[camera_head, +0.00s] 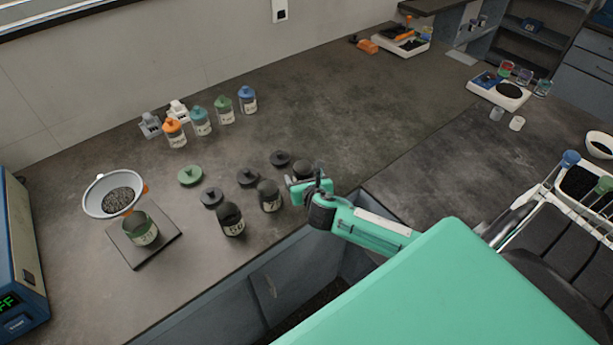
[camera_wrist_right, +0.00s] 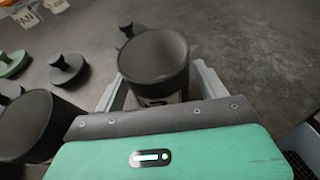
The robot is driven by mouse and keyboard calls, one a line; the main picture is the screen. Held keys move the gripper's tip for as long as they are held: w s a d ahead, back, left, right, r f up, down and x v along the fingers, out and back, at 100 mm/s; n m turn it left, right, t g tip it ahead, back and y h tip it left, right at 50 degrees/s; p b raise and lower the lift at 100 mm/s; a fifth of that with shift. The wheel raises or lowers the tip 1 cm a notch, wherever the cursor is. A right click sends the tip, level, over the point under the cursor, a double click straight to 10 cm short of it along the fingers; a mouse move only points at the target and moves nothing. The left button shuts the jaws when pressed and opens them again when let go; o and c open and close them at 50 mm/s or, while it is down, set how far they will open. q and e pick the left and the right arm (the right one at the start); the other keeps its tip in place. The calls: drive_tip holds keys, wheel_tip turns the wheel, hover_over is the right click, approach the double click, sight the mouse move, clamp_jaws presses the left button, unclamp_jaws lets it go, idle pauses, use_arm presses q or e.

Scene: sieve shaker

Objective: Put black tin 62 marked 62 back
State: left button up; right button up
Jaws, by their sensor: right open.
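A black tin (camera_wrist_right: 154,60) stands between the two fingers of my right gripper (camera_wrist_right: 160,86) in the right wrist view. The fingers are open, one on each side; whether they touch it is unclear. Its pale label is mostly hidden and I cannot read its number. In the head view this tin (camera_head: 302,168) is partly hidden behind my right gripper (camera_head: 302,185). Two more dark tins stand to its left, one in the middle (camera_head: 269,196) and one nearer the front edge (camera_head: 231,220); their numbers are too small to read. My left gripper is not in view.
Black lids (camera_head: 248,178) and a green lid (camera_head: 190,175) lie behind the tins. An open green tin (camera_head: 142,230) stands on a dark square plate, with a white sieve bowl (camera_head: 113,194) behind it. Several colour-capped jars (camera_head: 201,121) stand along the wall.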

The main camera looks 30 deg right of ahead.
drive_tip(key=shift+s+a+r, duration=0.15)
drive_tip(key=shift+s, duration=0.2)
drive_tip(key=v, duration=1.1)
drive_tip(key=shift+s+r+b, duration=0.1)
drive_tip(key=shift+s+b, duration=0.05)
drive_tip(key=shift+b, duration=0.15)
